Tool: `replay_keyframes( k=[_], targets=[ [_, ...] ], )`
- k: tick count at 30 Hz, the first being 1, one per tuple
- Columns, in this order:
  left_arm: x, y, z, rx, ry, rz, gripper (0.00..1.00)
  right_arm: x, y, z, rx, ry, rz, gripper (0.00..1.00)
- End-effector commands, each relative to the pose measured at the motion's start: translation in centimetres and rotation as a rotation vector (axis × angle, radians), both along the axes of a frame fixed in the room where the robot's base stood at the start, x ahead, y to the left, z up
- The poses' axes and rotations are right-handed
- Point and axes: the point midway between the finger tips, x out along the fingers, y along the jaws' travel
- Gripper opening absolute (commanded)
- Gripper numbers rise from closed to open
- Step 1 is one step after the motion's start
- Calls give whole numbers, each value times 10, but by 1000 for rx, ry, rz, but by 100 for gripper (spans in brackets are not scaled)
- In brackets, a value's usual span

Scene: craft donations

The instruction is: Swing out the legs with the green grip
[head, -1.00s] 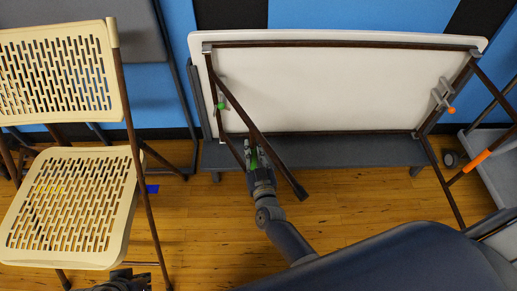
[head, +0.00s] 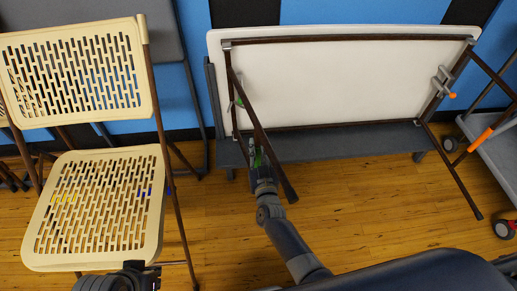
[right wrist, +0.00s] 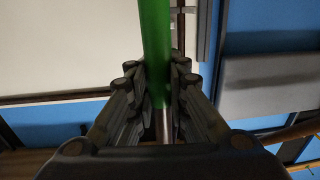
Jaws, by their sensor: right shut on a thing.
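A folding table (head: 340,85) stands on its long edge, its pale underside facing me. Its left legs (head: 272,160) are dark bars angled out from the underside, with a foot over the floor. The green grip (right wrist: 156,40) on these legs runs between my right gripper's fingers in the right wrist view. My right gripper (head: 260,168) is shut on it; the fingers hide part of the grip in the head view. A small green catch (head: 239,103) sits near the left hinge. My left gripper (head: 128,280) is at the bottom left, cut off, its jaws unclear.
The table's right legs (head: 462,180) stick outward, with an orange grip (head: 477,141). A beige folding chair (head: 95,205) stands at left. A low grey platform (head: 330,142) is under the table. A grey cart (head: 495,150) stands at right. The wooden floor (head: 390,200) before the table is clear.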

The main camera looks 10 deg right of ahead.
Motion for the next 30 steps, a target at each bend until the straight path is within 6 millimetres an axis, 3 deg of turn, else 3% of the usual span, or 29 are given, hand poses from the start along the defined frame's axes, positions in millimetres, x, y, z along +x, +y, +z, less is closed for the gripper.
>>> replay_keyframes(
  k=[5,6,8,9,20,25,30],
  targets=[
    [0,0,0,-1,0,0,0,-4,-1,-7,-1,13,-1,0],
    [0,0,0,-1,0,0,0,-5,-1,-7,-1,13,-1,21],
    [0,0,0,-1,0,0,0,-4,-1,-7,0,13,-1,35],
    [0,0,0,-1,0,0,0,-4,-1,-6,0,11,-1,36],
    [0,-1,0,-2,0,1,0,-5,0,-3,1,5,0,36],
    [0,-1,0,-1,0,1,0,-22,0,-4,2,6,-1,36],
    [0,0,0,-1,0,1,0,-54,1,-4,2,8,-2,36]
  ],
)
